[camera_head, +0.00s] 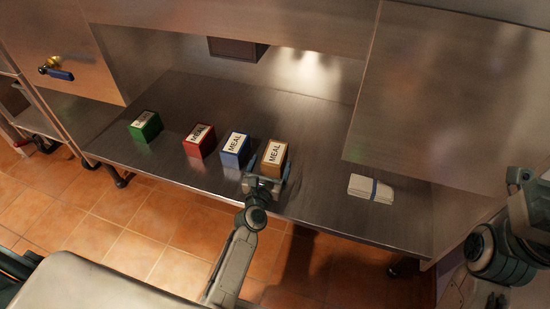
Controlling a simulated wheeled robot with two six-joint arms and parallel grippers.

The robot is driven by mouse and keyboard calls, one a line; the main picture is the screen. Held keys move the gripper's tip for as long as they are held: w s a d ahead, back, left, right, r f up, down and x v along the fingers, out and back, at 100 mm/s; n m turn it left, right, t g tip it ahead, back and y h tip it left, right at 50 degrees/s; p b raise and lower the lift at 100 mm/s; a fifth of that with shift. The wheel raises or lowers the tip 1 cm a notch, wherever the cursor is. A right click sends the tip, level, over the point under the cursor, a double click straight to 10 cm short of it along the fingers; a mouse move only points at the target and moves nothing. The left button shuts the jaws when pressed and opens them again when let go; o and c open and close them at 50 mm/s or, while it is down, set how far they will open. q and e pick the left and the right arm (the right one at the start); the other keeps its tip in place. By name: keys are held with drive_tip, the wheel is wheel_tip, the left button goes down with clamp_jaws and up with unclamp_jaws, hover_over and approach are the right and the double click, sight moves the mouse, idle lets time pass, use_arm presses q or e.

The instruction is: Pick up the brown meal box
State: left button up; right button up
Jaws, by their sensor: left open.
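The brown meal box (273,158) stands upright on the steel counter, with a white MEAL label on it. It is the rightmost of the row of boxes. My left gripper (268,181) is open at the front lower side of the brown box, and its fingers partly cover the base of the box. I cannot tell whether the fingers touch it. My right arm shows at the right edge, but its gripper fingers are not in view.
A blue meal box (235,149) stands close to the left of the brown one. A red box (199,141) and a green box (145,126) stand farther left. A white bundle with a blue band (371,188) lies to the right. The steel counter (320,185) is clear between it and the brown box.

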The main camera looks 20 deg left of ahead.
sight(274, 154)
use_arm(q)
drive_tip(key=shift+w+a+f, duration=0.1)
drive_tip(key=shift+w+f, duration=0.1)
drive_tip(key=shift+w, duration=1.2)
drive_tip(key=shift+w+a+f, duration=0.1)
drive_tip(key=shift+w+f, duration=0.05)
drive_tip(key=shift+w, duration=1.2)
drive_tip(key=shift+c, duration=0.5)
drive_tip(key=c, duration=1.1)
drive_tip(key=shift+c, duration=0.3)
drive_tip(key=shift+r, duration=0.25)
